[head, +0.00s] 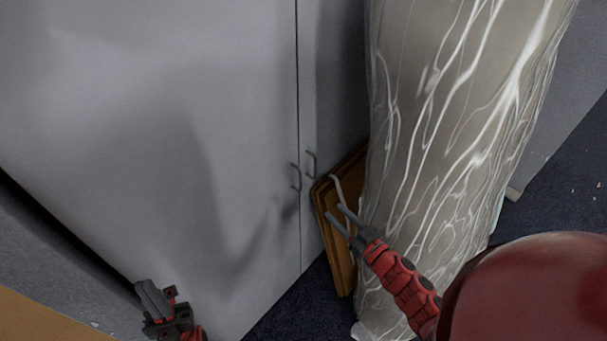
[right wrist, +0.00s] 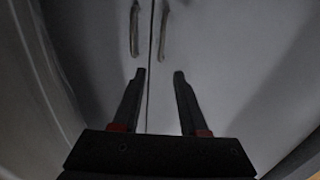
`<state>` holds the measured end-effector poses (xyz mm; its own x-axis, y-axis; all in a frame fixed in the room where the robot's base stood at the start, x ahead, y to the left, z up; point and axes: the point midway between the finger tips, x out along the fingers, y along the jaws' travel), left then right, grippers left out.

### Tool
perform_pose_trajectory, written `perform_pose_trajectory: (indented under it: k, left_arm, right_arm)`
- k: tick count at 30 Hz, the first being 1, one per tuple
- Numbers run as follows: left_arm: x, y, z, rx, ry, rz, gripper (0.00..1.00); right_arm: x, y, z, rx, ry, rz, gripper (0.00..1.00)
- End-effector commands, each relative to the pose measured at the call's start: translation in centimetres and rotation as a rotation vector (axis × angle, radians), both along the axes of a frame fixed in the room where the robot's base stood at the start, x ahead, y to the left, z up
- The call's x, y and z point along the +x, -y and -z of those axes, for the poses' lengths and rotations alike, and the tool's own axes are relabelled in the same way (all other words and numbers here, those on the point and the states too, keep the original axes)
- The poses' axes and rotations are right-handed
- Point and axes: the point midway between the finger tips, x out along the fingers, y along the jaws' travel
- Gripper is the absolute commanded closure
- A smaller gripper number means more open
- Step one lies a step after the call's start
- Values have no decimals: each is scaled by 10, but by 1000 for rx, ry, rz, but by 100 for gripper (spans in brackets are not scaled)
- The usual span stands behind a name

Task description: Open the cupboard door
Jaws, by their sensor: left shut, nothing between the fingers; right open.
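The grey cupboard's two doors meet at a dark vertical seam; the left door (head: 180,120) is wide and the right door (head: 335,80) narrow in the head view. Each has a small metal bar handle beside the seam: the left handle (head: 296,177) and the right handle (head: 311,164). Both handles also show in the right wrist view, left (right wrist: 135,30) and right (right wrist: 163,32). My right gripper (head: 335,212) is open and empty. In its wrist view the fingertips (right wrist: 160,74) point at the doors, apart from both handles. My left gripper (head: 150,294) is shut and empty, low at the left door.
A tall wrapped, shiny plastic-covered column (head: 450,130) stands right of the cupboard. A wooden framed board (head: 340,255) leans between them, behind my right gripper. Dark blue carpet (head: 300,310) shows below. A tan surface (head: 35,320) lies at the lower left.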

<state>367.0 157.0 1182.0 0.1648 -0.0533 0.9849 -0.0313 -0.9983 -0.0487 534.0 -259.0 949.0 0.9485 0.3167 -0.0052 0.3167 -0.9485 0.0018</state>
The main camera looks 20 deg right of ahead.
Motion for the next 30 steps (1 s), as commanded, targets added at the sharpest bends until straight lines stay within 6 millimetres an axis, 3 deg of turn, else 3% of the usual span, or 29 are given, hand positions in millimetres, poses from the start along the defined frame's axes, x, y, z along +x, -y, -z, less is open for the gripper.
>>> perform_pose_trajectory:
  k: [9, 18, 24, 30]
  left_arm:
    - [0, 0, -26, 0, 0, 0, 100]
    - [0, 0, -43, 0, 0, 0, 100]
    - [0, 0, -47, 0, 0, 0, 100]
    - [0, 0, -48, 0, 0, 0, 100]
  right_arm:
    - [69, -27, -6, 5, 6, -6, 57]
    - [121, -43, -6, 5, 6, -3, 57]
    - [141, -49, -4, 3, 9, -5, 57]
    - [147, -53, -1, 2, 3, -6, 57]
